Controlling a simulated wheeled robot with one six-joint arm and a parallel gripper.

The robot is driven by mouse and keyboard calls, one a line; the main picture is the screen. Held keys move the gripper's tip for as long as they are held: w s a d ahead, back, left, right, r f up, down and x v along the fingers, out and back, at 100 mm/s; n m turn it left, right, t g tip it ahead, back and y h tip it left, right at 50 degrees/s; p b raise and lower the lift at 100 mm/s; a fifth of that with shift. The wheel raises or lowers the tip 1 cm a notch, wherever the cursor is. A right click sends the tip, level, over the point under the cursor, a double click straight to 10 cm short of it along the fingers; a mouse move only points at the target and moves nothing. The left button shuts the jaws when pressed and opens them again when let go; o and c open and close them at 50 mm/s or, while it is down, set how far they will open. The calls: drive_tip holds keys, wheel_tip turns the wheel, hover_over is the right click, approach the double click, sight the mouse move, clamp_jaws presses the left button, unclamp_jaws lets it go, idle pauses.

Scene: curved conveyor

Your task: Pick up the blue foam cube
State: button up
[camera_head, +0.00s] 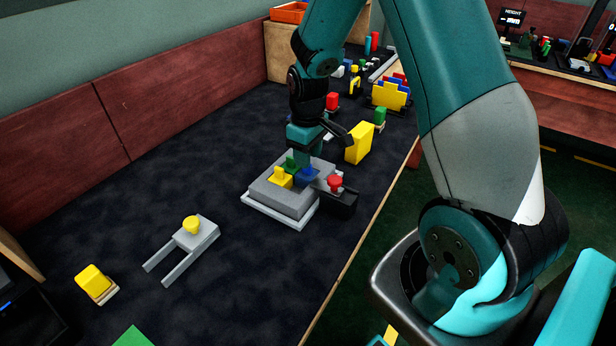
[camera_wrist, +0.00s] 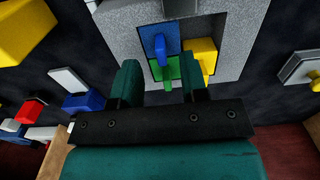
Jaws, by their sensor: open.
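A blue piece with a raised knob sits in a grey block in the wrist view (camera_wrist: 158,44) and the head view (camera_head: 307,175). Beside it in the grey block (camera_head: 283,197) are a green piece (camera_wrist: 165,72) and a yellow piece (camera_wrist: 203,55). My gripper (camera_wrist: 160,78) is open, with its two fingers on either side of the green piece in the picture, near the blue one. Another blue block (camera_wrist: 84,101) lies left of my gripper in the wrist view. I cannot tell which blue thing is the foam cube. My gripper partly hides the grey block in the head view.
A dark box (camera_head: 342,203) with a red knob (camera_head: 335,183) stands right of the grey block. A yellow block (camera_head: 359,143) stands behind it. A grey fork-shaped piece (camera_head: 190,240) and a yellow block (camera_head: 93,280) lie on the left. Open table surrounds them.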

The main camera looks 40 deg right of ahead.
sight(307, 174)
wheel_tip(307, 174, down, 4)
drive_tip(key=shift+r, duration=0.2)
drive_tip(key=shift+a, duration=0.1)
drive_tip(key=shift+c, duration=0.2)
clamp_jaws()
drive_tip(key=shift+w+r, duration=0.1)
drive_tip(key=shift+r, duration=0.1)
